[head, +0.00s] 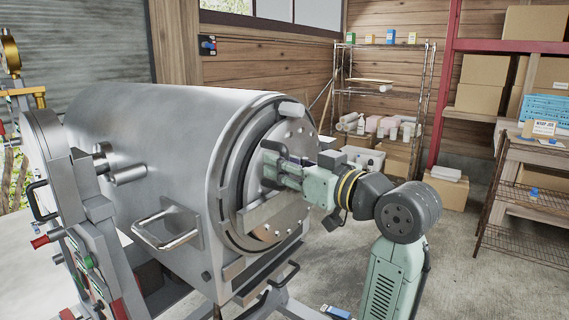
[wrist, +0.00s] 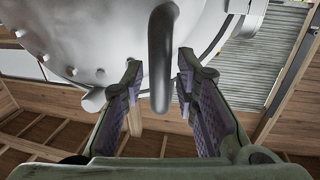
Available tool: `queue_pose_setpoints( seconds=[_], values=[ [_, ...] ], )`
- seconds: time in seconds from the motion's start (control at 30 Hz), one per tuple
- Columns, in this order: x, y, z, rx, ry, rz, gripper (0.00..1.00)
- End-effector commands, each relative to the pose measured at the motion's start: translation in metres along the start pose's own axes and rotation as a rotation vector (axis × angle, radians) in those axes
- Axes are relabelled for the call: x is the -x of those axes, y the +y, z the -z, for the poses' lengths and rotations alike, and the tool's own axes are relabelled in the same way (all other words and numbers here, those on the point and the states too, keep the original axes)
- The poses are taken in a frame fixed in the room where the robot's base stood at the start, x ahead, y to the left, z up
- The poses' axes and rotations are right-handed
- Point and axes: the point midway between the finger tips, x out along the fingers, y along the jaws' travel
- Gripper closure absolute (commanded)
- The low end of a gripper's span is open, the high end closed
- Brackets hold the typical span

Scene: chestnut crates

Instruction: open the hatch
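The hatch (head: 296,150) is a round grey metal lid with bolts, seated on the end of a large steel cylinder (head: 165,140). Part of the lid also shows at the top of the wrist view (wrist: 95,45). A dark curved handle (wrist: 162,50) stands out from the lid. My gripper (head: 277,168) is at the lid's face and hides part of it in the head view. In the wrist view my gripper (wrist: 160,80) is open, with the handle's end between its two padded fingers. Gaps show on both sides of the handle.
A bent metal handle (head: 165,232) sticks out of the cylinder's side. A frame with valves and levers (head: 75,215) stands at the left. Wire shelves (head: 385,75) and a rack (head: 530,185) stand behind at right. The concrete floor right of my arm is mostly clear.

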Motion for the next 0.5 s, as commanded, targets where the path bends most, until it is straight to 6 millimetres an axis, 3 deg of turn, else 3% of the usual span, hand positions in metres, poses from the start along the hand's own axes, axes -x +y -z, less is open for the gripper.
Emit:
queue_pose_setpoints(
  seconds=[0.37,0.5],
  values=[
    [0.0003,-0.0001,0.0002,0.0,0.0,0.0,1.0],
    [0.0003,-0.0001,0.0003,0.0,0.0,0.0,1.0]
  ],
)
